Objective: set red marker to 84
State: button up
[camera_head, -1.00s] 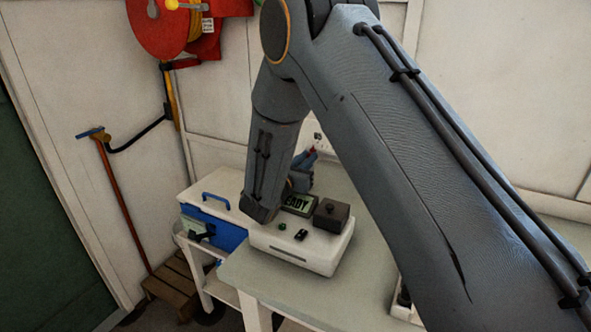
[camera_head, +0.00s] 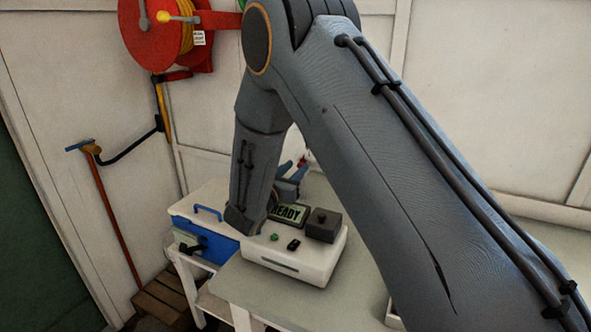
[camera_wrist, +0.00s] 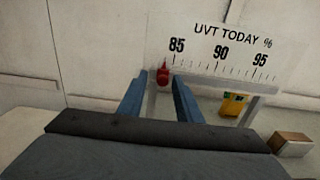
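The red marker (camera_wrist: 163,74) sits at the lower left of the white scale board (camera_wrist: 222,52) headed "UVT TODAY %". It is left of the 85 label; its exact reading is too small to tell. My gripper (camera_wrist: 158,77) points at the board with its two blue fingers apart, one on each side of the marker, with gaps showing. I cannot tell how far in depth the tips are from it. In the head view, my blue fingers (camera_head: 289,178) show behind my arm, near a small red spot by the wall; my arm hides most of the board.
A white device (camera_head: 295,262) with a "READY" display (camera_head: 287,213) and a dark box (camera_head: 323,225) stands on the table (camera_head: 255,292) below my arm. A blue-and-white case (camera_head: 205,233) is left of it. A red hose reel (camera_head: 152,30) hangs at upper left.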

jog(key=b+v, duration=0.2)
jog(key=v, duration=0.5)
